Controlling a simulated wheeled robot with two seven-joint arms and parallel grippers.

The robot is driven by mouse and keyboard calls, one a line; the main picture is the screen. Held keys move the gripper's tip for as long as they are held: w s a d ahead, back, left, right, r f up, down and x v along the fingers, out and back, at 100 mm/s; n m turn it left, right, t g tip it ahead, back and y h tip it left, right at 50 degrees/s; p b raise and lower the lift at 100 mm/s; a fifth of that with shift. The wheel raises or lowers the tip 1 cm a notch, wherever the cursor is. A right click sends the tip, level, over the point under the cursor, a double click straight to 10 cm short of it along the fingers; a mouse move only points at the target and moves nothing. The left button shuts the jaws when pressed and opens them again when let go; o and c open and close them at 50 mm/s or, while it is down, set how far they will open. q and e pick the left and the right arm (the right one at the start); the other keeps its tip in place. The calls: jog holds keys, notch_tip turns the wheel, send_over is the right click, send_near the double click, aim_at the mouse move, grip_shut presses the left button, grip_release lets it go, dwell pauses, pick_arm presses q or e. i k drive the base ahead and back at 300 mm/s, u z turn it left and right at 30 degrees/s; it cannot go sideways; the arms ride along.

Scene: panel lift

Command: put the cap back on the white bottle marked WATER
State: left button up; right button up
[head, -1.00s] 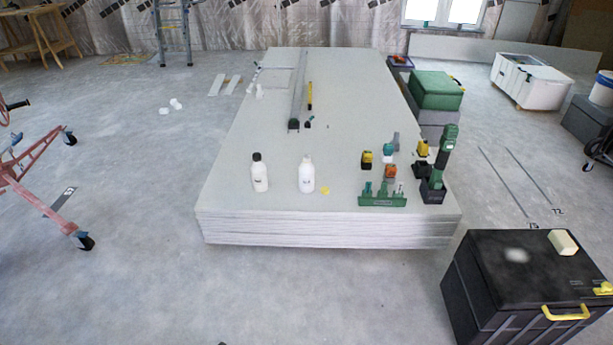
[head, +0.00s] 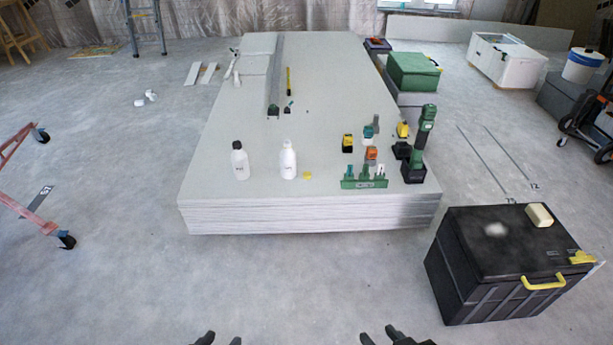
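Two white bottles stand upright near the front edge of a stack of pale panels (head: 235,205). The left bottle (head: 240,163) has a black cap. The right bottle (head: 288,162) has a narrow white top with no coloured cap on it. Their labels are too small to read. A small yellow cap (head: 307,175) lies on the panels just right of the right bottle. My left gripper (head: 218,339) and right gripper (head: 383,338) show only their tips at the bottom edge. Both have their fingertips apart, empty, well in front of the stack.
A green rack (head: 364,183), a green and black tool (head: 421,141) and several small coloured items stand on the stack's right front. A black toolbox (head: 500,285) stands on the floor at the right. The floor before the stack is clear.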

aim_at(289, 158)
jog(key=z, duration=0.6)
jog(key=i, duration=2.55)
jog(key=u, duration=2.2)
